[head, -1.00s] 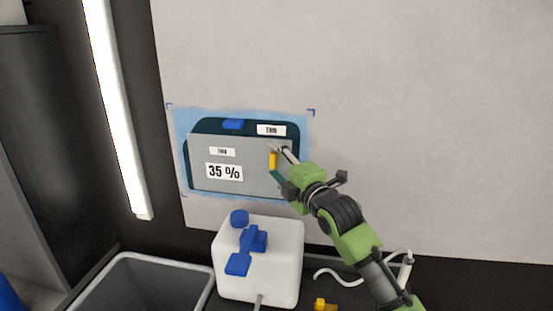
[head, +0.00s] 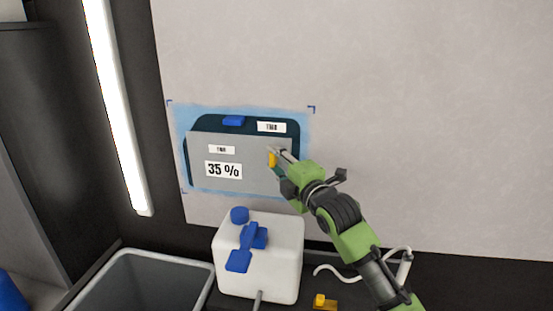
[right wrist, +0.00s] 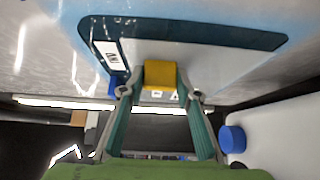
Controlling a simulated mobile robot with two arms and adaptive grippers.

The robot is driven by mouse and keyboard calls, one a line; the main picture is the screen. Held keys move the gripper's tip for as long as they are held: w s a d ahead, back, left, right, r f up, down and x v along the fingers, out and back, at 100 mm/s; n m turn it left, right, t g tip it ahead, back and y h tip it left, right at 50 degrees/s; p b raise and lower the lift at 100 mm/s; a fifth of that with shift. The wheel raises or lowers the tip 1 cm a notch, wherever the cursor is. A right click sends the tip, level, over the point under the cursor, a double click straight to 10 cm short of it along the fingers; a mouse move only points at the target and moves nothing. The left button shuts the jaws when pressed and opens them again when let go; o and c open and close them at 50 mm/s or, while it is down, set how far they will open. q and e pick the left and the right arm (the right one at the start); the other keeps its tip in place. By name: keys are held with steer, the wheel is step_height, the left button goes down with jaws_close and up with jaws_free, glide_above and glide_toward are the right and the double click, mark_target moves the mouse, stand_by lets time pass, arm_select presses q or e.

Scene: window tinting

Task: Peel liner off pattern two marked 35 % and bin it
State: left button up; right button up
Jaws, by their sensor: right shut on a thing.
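The grey liner (head: 212,180), labelled 35 %, lies over a dark film pattern (head: 205,123) on the blue-edged patch of the pale wall panel. The pattern's dark border shows along the top and right. A yellow tab (head: 271,160) sits near the liner's right end. My right gripper (head: 274,154) is shut on this tab, with one finger at each side of it in the right wrist view (right wrist: 160,92). The liner looks flat in the head view; I cannot tell whether any edge has lifted. A grey open bin (head: 120,257) stands at the lower left. My left gripper is out of view.
A white canister (head: 285,250) with a blue cap and blue handle piece stands below the panel, right of the bin. A small yellow item (head: 320,301) lies near my right arm. A light tube (head: 117,110) runs down the left side. The panel at right is bare.

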steer(key=shift+s+a+p, duration=0.2)
steer(key=shift+s+p, duration=0.2)
steer(key=shift+s, duration=0.7)
steer(key=shift+s+a+p, duration=0.2)
steer(key=shift+s+p, duration=0.2)
steer(key=shift+s, duration=0.7)
steer(key=shift+a, duration=0.1)
